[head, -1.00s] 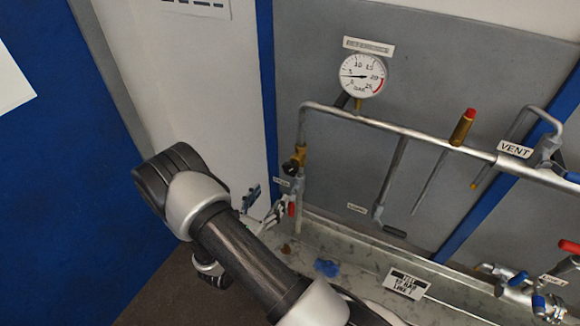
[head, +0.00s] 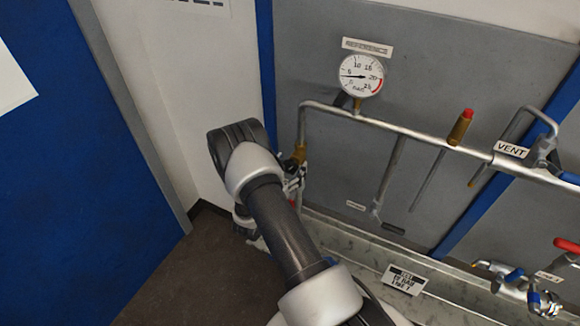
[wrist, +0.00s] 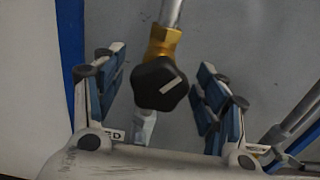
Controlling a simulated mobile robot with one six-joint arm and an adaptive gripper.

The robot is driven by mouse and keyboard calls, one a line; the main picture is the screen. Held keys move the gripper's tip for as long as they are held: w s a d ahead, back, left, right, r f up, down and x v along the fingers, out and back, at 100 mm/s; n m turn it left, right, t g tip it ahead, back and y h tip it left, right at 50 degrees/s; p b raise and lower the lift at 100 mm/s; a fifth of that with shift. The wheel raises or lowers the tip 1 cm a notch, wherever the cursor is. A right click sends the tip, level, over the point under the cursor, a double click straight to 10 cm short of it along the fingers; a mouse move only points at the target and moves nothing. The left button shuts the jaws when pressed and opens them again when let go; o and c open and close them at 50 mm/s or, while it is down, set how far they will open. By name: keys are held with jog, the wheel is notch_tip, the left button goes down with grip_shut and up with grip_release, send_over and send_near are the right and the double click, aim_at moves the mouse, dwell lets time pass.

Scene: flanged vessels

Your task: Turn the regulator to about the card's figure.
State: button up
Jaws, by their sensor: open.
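The regulator is a black lobed knob (wrist: 158,86) with a white line, on a brass body (wrist: 162,42) under a pipe. In the wrist view my gripper (wrist: 161,64) is open, one finger on each side of the knob, with visible gaps; I cannot tell how far the knob reaches between them. In the head view my wrist hides the knob, and only brass (head: 299,153) shows. The gauge (head: 361,75) has its needle pointing left, near the 5 mark. The white card (head: 404,280) reads "TEST", a BAR figure and "LINE 1"; its figure is too blurred to be sure.
A pipe (head: 400,130) runs right from the regulator to a VENT label (head: 511,149). A red-tipped brass fitting (head: 461,127) stands on it. Red- and blue-handled valves (head: 530,285) are at lower right. A blue panel edge (wrist: 70,50) is left of my gripper.

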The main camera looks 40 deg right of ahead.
jog(key=shift+c, duration=0.6)
jog(key=c, duration=0.9)
jog(key=shift+c, duration=0.2)
jog(key=shift+b, duration=0.4)
